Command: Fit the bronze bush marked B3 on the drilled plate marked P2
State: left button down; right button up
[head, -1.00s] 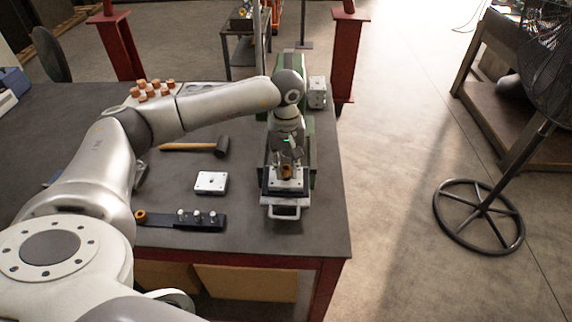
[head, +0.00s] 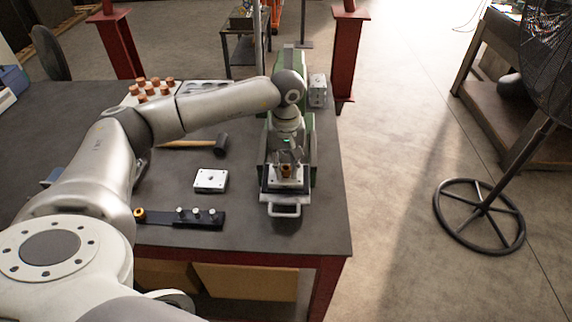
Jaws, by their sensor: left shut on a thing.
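My left gripper (head: 287,163) is over the green press at the right end of the bench, pointing down. It is shut on a small bronze bush (head: 287,171). The bush is at a light drilled plate (head: 271,180) in the black holder of the press; I cannot tell whether it touches the plate or is in its hole. Another drilled plate (head: 210,181) lies flat on the bench to the left. A bronze bush (head: 139,215) sits at the left end of a black strip. The marks B3 and P2 are too small to read. My right gripper is not in view.
The black strip (head: 165,219) also holds several silver pins. A mallet (head: 217,146) lies behind the loose plate, partly hidden by my arm. Several copper-coloured pieces (head: 155,87) stand on a tray at the back. A metal block (head: 317,91) stands behind the press.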

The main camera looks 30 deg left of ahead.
pick_arm(q)
jog(key=shift+f, duration=0.25)
jog(key=c, duration=1.2)
grip_release()
jog(key=shift+o, duration=0.2)
notch_tip(320, 180, up, 12)
